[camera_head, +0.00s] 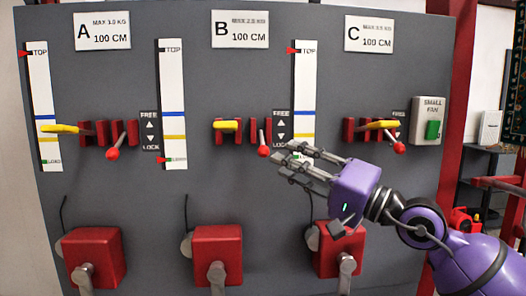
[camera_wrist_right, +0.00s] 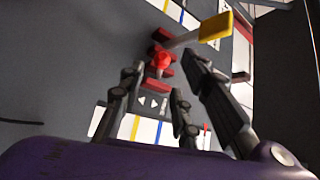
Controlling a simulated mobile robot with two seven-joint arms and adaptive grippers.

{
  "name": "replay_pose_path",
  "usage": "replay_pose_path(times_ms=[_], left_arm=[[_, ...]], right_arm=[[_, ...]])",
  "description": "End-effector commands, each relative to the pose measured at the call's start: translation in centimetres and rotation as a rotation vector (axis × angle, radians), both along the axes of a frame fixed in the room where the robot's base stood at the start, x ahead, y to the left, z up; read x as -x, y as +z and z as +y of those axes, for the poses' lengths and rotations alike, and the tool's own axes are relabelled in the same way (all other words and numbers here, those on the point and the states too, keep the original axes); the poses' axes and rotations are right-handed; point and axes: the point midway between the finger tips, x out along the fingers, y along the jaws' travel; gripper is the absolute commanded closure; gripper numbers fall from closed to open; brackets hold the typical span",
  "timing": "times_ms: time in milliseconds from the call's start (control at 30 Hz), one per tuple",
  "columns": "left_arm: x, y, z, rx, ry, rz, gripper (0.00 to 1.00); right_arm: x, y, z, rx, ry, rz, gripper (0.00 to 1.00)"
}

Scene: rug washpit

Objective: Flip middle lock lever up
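The middle lock lever is in section B of the grey panel. Its red ball knob (camera_head: 264,151) hangs below its red bracket (camera_head: 261,130), so the lever points down, beside the FREE/LOCK plate (camera_head: 281,130). My right gripper (camera_head: 286,160) is open and empty, its fingertips just right of and slightly below the knob, apparently not touching it. In the right wrist view, the red knob (camera_wrist_right: 161,62) shows beyond the spread fingers (camera_wrist_right: 163,72). Finger depth to the knob is hard to judge. My left gripper is not in view.
Similar lock levers stand in section A (camera_head: 113,154) and section C (camera_head: 398,148). Yellow handle B (camera_head: 228,125) is left of the middle lever. A white scale strip (camera_head: 304,95) stands right of the plate. Red winch boxes (camera_head: 218,250) sit below; a fan switch (camera_head: 428,121) is at right.

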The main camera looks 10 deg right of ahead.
Motion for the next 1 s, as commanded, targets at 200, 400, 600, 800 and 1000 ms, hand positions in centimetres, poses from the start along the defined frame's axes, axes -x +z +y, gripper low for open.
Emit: replay_pose_path(times_ms=[200, 400, 600, 800, 1000], left_arm=[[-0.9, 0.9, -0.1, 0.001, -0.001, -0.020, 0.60], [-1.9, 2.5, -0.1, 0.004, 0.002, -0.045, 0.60], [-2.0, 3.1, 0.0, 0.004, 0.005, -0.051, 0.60], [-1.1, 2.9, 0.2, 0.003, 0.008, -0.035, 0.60], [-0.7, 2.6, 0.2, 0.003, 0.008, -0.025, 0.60]], right_arm=[[-1.5, 1.6, 0.5, 0.137, -0.050, -0.086, 0.69], [-3.5, 2.5, 2.9, 0.131, -0.048, -0.087, 0.69], [-5.3, 2.8, 4.7, 0.131, -0.048, -0.084, 0.69], [-5.9, 2.6, 5.3, 0.132, -0.048, -0.082, 0.69], [-5.9, 2.5, 5.3, 0.132, -0.048, -0.081, 0.70]])
